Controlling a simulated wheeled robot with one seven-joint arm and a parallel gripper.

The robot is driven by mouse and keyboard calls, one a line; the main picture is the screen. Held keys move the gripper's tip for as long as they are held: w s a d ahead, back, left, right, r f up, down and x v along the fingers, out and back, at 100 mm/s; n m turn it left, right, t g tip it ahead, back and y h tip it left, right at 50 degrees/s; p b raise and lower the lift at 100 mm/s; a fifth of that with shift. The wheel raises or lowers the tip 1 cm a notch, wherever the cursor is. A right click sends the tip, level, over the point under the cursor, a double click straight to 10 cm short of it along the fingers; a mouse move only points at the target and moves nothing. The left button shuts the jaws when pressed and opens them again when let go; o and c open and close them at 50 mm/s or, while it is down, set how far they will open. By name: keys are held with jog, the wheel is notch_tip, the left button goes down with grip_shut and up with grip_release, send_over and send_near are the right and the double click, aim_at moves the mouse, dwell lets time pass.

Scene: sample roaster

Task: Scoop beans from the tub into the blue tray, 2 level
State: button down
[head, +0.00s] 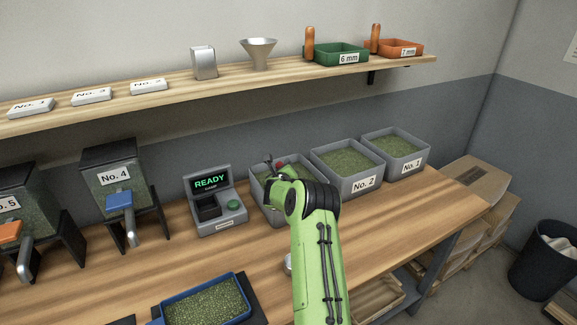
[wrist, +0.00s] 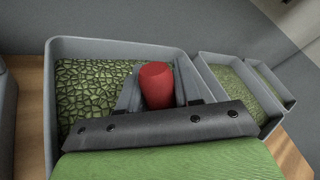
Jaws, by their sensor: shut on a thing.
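My gripper (wrist: 158,72) is over the tub (head: 257,185) left of the No. 2 tub, with its fingers down inside the rim. It is shut on a red handle (wrist: 157,88), which I take to be the scoop's. The rest of the scoop is hidden. Green beans (wrist: 95,88) lie in the tub around the fingers. The blue tray (head: 166,319) is at the front of the bench, with a layer of green beans (head: 208,303) in it. In the head view my arm covers part of the tub.
Tubs No. 2 (head: 365,186) and No. 1 (head: 410,165) stand to the right. A grey device (head: 216,208) reading READY is just left of the tub. Hoppers No. 4 (head: 114,176) and No. 5 stand further left. A shelf (head: 180,85) runs above.

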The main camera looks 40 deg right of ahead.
jog(key=r+m+b, duration=0.1)
jog(key=s+r+m+t+b, duration=0.1)
jog(key=r+m+b, duration=0.2)
jog(key=b, duration=0.1)
jog(key=shift+s+d+r+m+t, duration=0.25)
jog(key=shift+s+d+m+t, duration=0.05)
jog(key=shift+s+d, duration=0.1)
dwell(0.8)
notch_tip(320, 180, up, 8)
jog(key=p, duration=0.4)
jog(key=shift+f, duration=0.1)
dwell(0.3)
